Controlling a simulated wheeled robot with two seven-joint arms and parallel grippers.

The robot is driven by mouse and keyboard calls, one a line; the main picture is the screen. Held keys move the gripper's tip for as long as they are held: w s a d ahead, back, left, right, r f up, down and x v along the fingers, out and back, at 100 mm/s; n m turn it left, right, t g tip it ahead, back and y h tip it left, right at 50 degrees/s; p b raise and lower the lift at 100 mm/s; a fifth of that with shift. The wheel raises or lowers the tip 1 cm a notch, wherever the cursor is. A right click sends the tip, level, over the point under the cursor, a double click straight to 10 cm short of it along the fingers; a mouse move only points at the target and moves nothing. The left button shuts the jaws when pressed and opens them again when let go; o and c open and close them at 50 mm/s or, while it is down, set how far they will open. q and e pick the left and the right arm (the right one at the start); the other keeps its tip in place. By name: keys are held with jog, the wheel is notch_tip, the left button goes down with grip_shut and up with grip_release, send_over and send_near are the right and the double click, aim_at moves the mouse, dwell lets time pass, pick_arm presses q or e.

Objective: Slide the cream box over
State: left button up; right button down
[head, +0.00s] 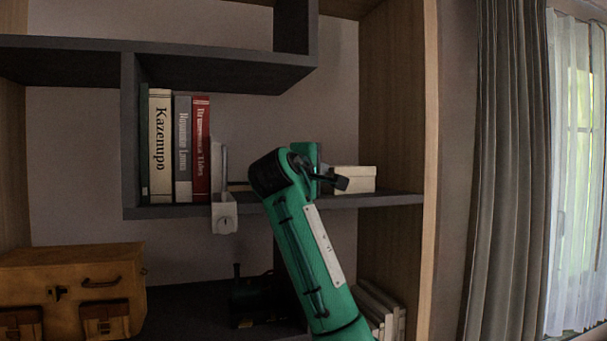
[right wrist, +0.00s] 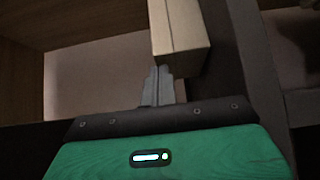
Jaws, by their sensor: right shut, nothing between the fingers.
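The cream box (head: 355,178) sits on the middle dark shelf near its right end. It shows as a pale block at the top of the right wrist view (right wrist: 180,38), with a seam along it. My right gripper is shut and empty; its thin grey fingers (right wrist: 158,75) point at the near end of the box. The tips are very close to the box, and I cannot tell whether they touch it. In the head view my green right arm reaches up to the box's left side and hides part of it. My left gripper is not in view.
Several upright books (head: 180,148) stand left on the same shelf (head: 388,199), with a white object (head: 223,200) at its front edge beside them. A wooden side panel (head: 392,120) closes the right end. A tan case (head: 75,280) stands lower left.

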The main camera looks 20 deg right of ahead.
aim_at(355, 170)
jog(key=d, duration=0.8)
jog(key=shift+w+d+f, duration=0.1)
jog(key=shift+w+d, duration=0.1)
jog(key=shift+d, duration=0.05)
jog(key=shift+a, duration=0.1)
